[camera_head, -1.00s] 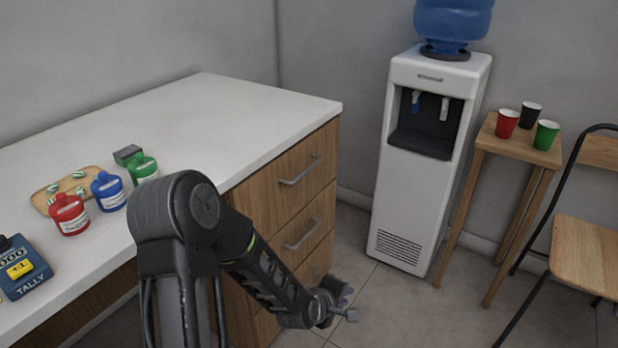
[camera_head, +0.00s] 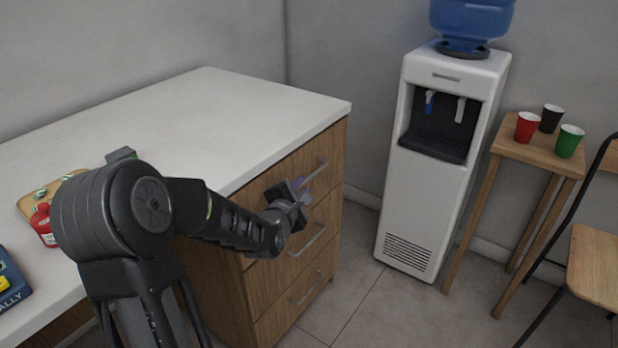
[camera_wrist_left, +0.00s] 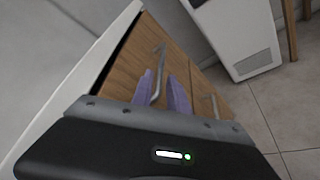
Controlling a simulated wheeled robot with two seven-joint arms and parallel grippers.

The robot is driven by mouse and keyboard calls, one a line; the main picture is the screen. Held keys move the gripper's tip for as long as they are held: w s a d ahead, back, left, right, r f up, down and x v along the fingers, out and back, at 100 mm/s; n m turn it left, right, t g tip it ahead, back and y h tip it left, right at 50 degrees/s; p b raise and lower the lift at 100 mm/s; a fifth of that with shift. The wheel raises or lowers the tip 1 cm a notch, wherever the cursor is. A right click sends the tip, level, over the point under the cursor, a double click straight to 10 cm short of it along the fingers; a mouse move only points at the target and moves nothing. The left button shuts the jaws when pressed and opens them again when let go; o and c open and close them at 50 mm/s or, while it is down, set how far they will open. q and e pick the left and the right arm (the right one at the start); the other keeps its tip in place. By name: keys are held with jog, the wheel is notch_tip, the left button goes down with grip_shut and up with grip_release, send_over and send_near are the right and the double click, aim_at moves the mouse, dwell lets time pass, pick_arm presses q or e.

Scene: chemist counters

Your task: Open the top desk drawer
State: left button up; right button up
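The top desk drawer (camera_head: 281,174) has a wooden front under the white counter and looks shut. Its silver bar handle (camera_head: 316,170) shows at the drawer's right part in the head view. My left gripper (camera_head: 304,187) is in front of the top drawer, near this handle. In the left wrist view, its two purple fingers (camera_wrist_left: 162,88) stand apart, and the handle (camera_wrist_left: 158,72) appears between them. I cannot tell whether either finger touches it. My left arm hides part of the drawer stack. My right gripper is out of view.
Lower drawers with bar handles (camera_head: 307,240) sit beneath. A white water dispenser (camera_head: 425,215) stands right of the desk, with a stool (camera_head: 535,152) holding cups and a chair (camera_head: 595,265) further right. Floor (camera_head: 365,300) is free before the drawers.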

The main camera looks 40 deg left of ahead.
aim_at(307, 180)
pick_arm(q)
jog(key=x, duration=0.7)
jog(key=shift+w+f, duration=0.15)
grip_shut()
dwell(1.2)
